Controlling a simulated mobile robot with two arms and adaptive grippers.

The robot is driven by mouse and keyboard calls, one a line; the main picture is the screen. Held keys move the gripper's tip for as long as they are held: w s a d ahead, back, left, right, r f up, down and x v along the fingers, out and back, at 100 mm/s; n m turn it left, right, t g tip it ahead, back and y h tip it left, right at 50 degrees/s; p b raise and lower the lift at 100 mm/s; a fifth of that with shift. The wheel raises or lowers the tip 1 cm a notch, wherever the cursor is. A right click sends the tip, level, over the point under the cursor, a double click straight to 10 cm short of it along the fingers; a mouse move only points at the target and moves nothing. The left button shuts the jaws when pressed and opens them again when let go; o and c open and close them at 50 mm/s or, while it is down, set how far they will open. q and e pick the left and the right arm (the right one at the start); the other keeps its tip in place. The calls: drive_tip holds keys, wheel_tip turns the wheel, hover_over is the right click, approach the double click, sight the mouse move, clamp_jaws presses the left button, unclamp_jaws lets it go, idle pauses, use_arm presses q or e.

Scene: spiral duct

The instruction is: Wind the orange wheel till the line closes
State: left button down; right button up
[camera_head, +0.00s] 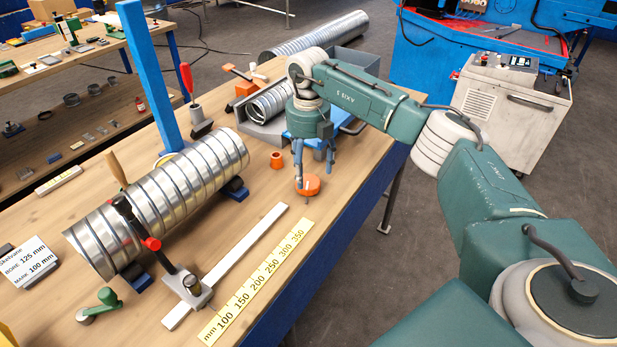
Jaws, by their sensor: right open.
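The orange wheel (309,186) lies low near the right edge of the wooden bench (235,240). My right gripper (313,175) points down just over it, blue fingers apart; one finger overlaps the wheel in the picture, and I cannot tell whether it touches. A silver spiral duct (178,190) lies on dark rollers with blue bases at the left. A black arm with a red knob (151,244) rises against its near side, from a grey block on a pale rail (245,250). I cannot make out a drawn line on the duct. My left gripper is not in view.
A yellow scale (258,282) lies along the bench's front edge. A blue post (150,75) stands behind the duct. A small orange cup (277,160) is left of my gripper. A grey tray (258,130) holds a shorter duct piece. A green-handled crank (101,305) lies near left.

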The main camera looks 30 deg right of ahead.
sight(309, 182)
wheel_tip(309, 182, up, 8)
drive_tip(key=shift+s+f, duration=0.1)
idle(0.6)
